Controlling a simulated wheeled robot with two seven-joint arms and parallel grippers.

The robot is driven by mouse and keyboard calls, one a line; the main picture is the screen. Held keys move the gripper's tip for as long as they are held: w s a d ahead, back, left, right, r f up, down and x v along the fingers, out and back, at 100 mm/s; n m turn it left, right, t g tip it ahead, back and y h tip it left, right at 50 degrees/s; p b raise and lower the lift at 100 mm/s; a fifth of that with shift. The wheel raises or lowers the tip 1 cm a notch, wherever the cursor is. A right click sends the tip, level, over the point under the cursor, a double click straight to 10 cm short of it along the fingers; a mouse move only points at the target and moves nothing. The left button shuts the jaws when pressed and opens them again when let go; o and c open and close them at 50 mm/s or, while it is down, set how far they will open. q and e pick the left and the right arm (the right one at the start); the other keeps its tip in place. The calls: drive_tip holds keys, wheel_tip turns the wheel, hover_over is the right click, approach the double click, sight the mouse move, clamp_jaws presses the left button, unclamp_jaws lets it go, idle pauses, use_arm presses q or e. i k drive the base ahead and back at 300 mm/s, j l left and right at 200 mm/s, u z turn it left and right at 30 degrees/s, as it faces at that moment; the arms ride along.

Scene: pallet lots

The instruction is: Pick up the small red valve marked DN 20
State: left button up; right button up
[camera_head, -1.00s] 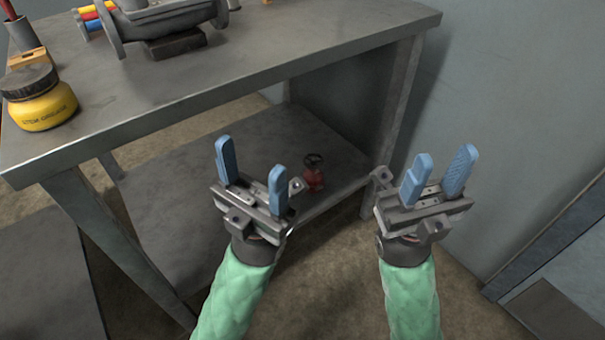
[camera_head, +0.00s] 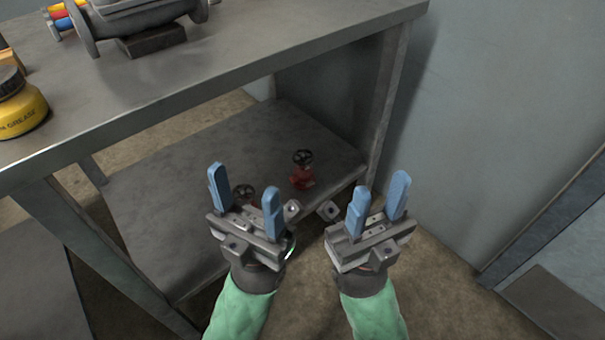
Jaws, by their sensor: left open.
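Two small red valves with dark handwheels are on the lower shelf (camera_head: 150,215) of the workbench. One red valve (camera_head: 303,180) stands in plain view toward the right end of the shelf. The other red valve (camera_head: 244,192) is mostly hidden behind my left gripper; its handwheel shows between the fingers. No DN marking is readable on either. My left gripper (camera_head: 243,198) is open and empty, in front of the partly hidden valve in the picture. My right gripper (camera_head: 379,204) is open and empty, to the right of the shelf's front edge.
The workbench top (camera_head: 200,85) overhangs the shelf. On it are a large grey valve body (camera_head: 140,18) and a yellow grease jar (camera_head: 20,105). A bench leg (camera_head: 392,110) stands at the right, near a grey wall (camera_head: 500,120). The shelf's left part is bare.

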sight(304, 178)
drive_tip(key=l+u, duration=0.25)
drive_tip(key=l, duration=0.3)
drive_tip(key=k+l+u, duration=0.1)
drive_tip(key=l+u, duration=0.2)
drive_tip(key=l, duration=0.25)
drive_tip(key=k+l+u, duration=0.1)
drive_tip(key=l+u, duration=0.15)
drive_tip(key=l, duration=0.25)
